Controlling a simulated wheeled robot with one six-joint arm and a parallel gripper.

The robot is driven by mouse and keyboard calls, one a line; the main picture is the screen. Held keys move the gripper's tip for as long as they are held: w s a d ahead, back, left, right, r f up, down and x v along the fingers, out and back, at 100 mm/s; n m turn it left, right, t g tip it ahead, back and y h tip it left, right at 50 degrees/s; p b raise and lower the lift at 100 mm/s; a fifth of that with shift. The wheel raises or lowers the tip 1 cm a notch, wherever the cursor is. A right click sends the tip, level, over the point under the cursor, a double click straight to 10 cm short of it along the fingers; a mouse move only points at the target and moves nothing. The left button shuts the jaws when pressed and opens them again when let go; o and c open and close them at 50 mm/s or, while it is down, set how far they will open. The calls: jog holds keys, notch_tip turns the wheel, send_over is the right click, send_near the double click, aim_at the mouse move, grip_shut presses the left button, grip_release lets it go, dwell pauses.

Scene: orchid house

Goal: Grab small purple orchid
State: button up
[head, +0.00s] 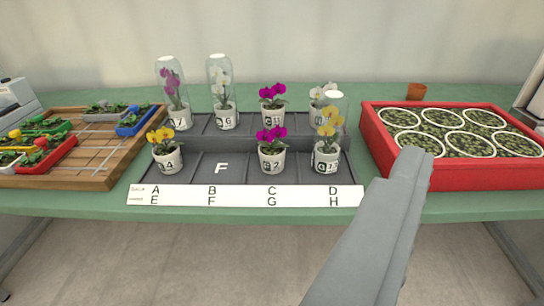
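Purple orchids stand in white pots on the grey tiered tray (184,170). One short purple orchid (271,144) is in the front row above letter G, uncovered. Another short purple orchid (272,100) is behind it in the back row at C, also uncovered. A taller purple orchid (173,90) stands at A under a clear dome. My gripper (412,155) shows as a grey shape at lower right, in front of the table and red box. It is apart from the orchids in the picture; whether its fingers are open is not clear.
A white domed orchid (222,90) is at B; a white one (322,92) at D. Yellow orchids stand at E (163,142) and, domed, at H (329,125). Cell F is empty. A red box (450,182) is right, a wooden rack (92,180) left, a small terracotta pot (416,91) behind.

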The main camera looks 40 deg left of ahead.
jog(key=w+a+f+n+g+y, duration=0.1)
jog(key=w+a+n+g+y, duration=0.15)
jog(key=w, duration=0.45)
jog(key=n+g+y, duration=0.2)
jog(key=n+g, duration=0.5)
jog(key=g, duration=0.4)
send_near(273, 146)
jog(key=shift+m, duration=0.25)
jog(key=x, duration=1.3)
jog(key=c, duration=1.1)
jog(key=shift+c, duration=0.2)
